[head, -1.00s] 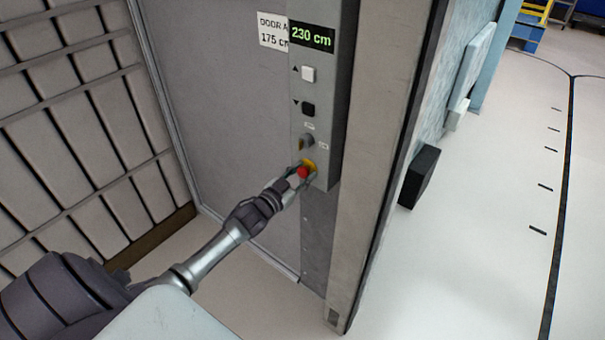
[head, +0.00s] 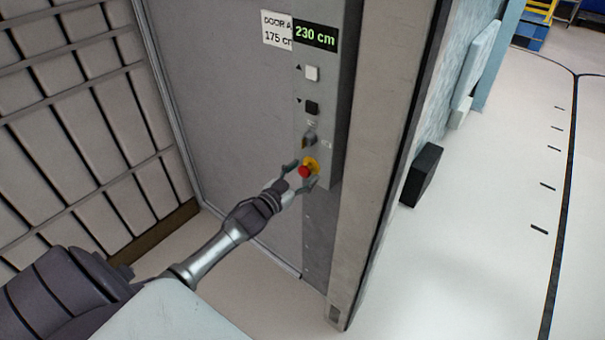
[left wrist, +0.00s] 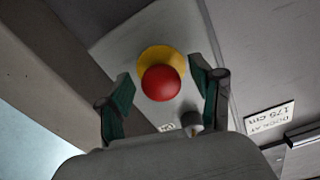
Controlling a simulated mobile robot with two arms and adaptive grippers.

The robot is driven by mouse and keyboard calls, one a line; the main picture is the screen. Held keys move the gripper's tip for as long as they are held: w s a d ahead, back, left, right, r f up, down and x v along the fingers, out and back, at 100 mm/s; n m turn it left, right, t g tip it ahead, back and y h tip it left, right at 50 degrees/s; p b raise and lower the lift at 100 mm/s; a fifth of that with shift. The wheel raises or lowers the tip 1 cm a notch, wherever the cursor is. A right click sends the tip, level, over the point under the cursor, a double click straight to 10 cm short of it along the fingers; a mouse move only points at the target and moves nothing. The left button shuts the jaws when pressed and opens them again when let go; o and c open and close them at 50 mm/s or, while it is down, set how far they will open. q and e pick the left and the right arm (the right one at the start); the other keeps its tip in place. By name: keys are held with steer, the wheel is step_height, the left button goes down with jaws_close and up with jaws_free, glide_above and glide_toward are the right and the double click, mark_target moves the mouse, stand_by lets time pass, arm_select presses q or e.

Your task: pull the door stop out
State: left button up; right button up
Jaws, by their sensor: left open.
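The door stop is a red mushroom button (head: 304,171) on a yellow base (head: 312,163), low on the grey control panel (head: 331,120). My left gripper (head: 303,174) is open, with one finger on each side of the red button. In the left wrist view the red button (left wrist: 162,83) sits between the two green-padded fingers of my left gripper (left wrist: 163,90), with a gap visible on each side. Whether the fingers touch it cannot be told in the head view. My right gripper is not in view.
Above the button are a rotary switch (head: 309,139), a black down button (head: 311,107), a white up button (head: 312,73) and a display (head: 316,37) reading 230 cm. A door post (head: 385,150) stands right of the panel. Slatted wall panels (head: 75,120) are at left.

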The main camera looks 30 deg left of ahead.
arm_select(q)
steer(key=shift+f, duration=0.1)
steer(key=s+a, duration=0.1)
steer(key=s, duration=1.1)
steer(key=s+d+f+n+g+y, duration=0.1)
steer(key=s+f+g, duration=0.4)
steer(key=f, duration=1)
steer(key=s+d+f+n+g+y, duration=0.1)
steer(key=s+f+g, duration=0.2)
steer(key=s+f, duration=0.8)
steer(key=s+d+f+g, duration=0.4)
steer(key=s+d+f, duration=0.2)
steer(key=s+f, duration=0.5)
steer(key=s+d+f+m+g+b, duration=0.1)
steer(key=s+d+f+g, duration=0.4)
steer(key=s+f, duration=0.6)
steer(key=shift+s+d+f+h, duration=0.35)
steer(key=shift+s+d+h, duration=0.05)
steer(key=shift+s+d, duration=0.7)
